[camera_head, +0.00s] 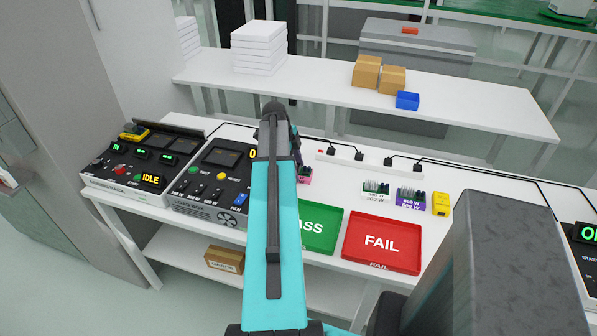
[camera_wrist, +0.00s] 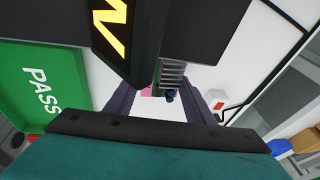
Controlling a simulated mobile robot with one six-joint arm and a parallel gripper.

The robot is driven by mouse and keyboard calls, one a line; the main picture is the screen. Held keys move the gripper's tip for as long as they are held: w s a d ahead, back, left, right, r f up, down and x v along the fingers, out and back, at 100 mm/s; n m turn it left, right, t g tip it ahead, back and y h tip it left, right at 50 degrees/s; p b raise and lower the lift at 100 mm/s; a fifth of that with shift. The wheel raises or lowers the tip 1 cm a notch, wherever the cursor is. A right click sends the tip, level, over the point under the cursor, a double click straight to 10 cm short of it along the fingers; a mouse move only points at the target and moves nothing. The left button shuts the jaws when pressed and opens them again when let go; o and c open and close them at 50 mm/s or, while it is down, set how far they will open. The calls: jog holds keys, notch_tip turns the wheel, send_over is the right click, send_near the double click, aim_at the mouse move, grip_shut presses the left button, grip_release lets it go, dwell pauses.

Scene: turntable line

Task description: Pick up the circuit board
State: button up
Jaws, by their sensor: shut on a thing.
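My gripper (camera_wrist: 160,98) shows in the wrist view with its two dark fingers on either side of a small circuit board (camera_wrist: 147,92). Two other boards, one white-based (camera_head: 376,190) and one purple-based (camera_head: 410,198), stand farther right on the bench.
The load box (camera_head: 212,180) with its yellow display stands close to the gripper (camera_wrist: 125,35). The green PASS tray (camera_head: 322,230) and red FAIL tray (camera_head: 382,242) lie at the front.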

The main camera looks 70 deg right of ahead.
jog(key=shift+r, duration=0.35)
jog(key=c, duration=0.4)
jog(key=shift+r+b, duration=0.7)
jog(key=shift+r, duration=0.6)
jog(key=a+b, duration=0.1)
jog(key=a, duration=0.4)
jog(key=s+a+r+b, duration=0.1)
jog(key=a, duration=0.4)
jog(key=a+b, duration=0.1)
jog(key=a, duration=0.4)
jog(key=shift+s+a+r, duration=0.2)
jog(key=shift+s+r, duration=0.1)
jog(key=shift+s, duration=0.05)
jog(key=shift+a, duration=0.3)
jog(key=shift+r, duration=0.15)
